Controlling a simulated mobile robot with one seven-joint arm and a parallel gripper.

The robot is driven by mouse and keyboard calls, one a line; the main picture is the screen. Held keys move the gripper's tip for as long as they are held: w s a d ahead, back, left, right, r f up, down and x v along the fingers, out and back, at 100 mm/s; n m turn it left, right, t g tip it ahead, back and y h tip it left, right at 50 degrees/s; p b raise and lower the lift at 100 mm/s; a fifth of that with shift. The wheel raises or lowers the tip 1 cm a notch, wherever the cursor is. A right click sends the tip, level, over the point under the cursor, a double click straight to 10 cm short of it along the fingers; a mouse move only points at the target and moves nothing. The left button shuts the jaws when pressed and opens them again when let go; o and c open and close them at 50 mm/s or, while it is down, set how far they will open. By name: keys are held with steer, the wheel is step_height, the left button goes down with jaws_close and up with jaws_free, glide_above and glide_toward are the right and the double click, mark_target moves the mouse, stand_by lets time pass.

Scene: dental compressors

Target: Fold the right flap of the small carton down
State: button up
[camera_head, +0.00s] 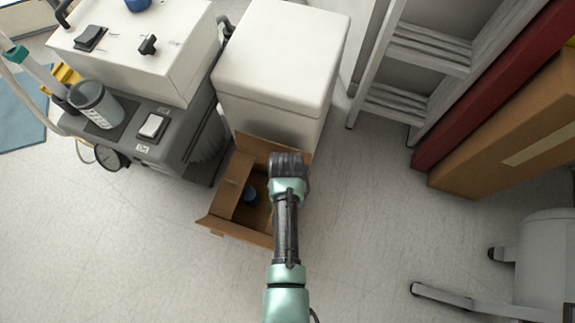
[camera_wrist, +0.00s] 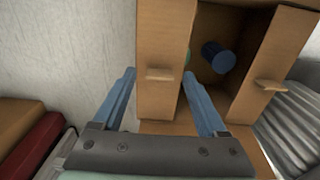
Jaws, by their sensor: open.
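The small carton (camera_head: 232,228) is an open brown box on the floor, and its left part shows beside my arm. In the wrist view, the picture being turned around, its right flap (camera_wrist: 165,40) is the broad brown panel left of the opening, with a small tab. I cannot tell its exact angle. My gripper (camera_head: 289,160) is over the carton's right side. In the wrist view my gripper (camera_wrist: 163,92) is open, its blue fingers to either side of that panel; contact is unclear. A blue cylinder (camera_wrist: 218,57) lies inside the carton; it also shows in the head view (camera_head: 250,195).
A white cabinet (camera_head: 280,60) stands right behind the carton. A grey compressor unit (camera_head: 150,150) is to the left. A ladder (camera_head: 420,60), a red panel (camera_head: 490,90) and a large cardboard box (camera_head: 520,130) lean at right. Floor right of the carton is clear.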

step_height(320, 180, up, 12)
steer(key=p, duration=0.7)
